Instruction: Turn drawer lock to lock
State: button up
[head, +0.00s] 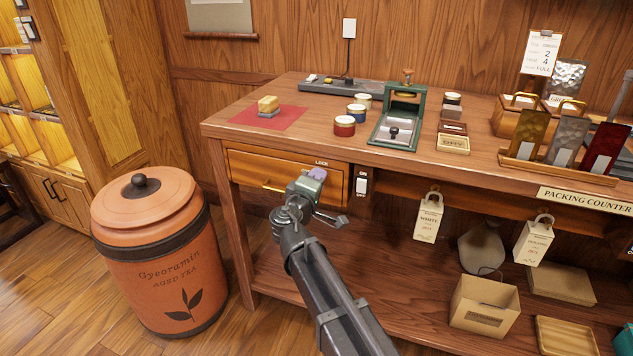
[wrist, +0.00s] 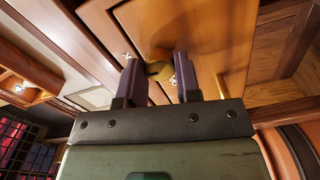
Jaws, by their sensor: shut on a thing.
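The wooden drawer (head: 250,170) sits shut under the counter top, with a small LOCK label at its upper right. My gripper (head: 316,175) is at the drawer's right end, in front of the lock, and covers it in the head view. In the wrist view the drawer lock (wrist: 161,56) is a round brass knob on the wooden front. My gripper's purple fingers (wrist: 160,72) stand on either side of it, shut on it. Small pale marks show on the wood near the knob. Which way the lock is turned cannot be told.
A white ON/OFF switch (head: 361,183) is close to the right of my gripper. A large orange tea canister (head: 150,255) stands on the floor at left. White tags (head: 428,217) hang under the counter top (head: 300,135), which overhangs the drawer.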

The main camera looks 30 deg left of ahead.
jog(key=o, duration=0.9)
jog(key=shift+s, duration=0.1)
jog(key=s, duration=0.3)
jog(key=s+d, duration=0.1)
jog(key=s, duration=0.3)
jog(key=s+d, duration=0.1)
jog(key=s, duration=0.2)
jog(key=shift+s, duration=0.25)
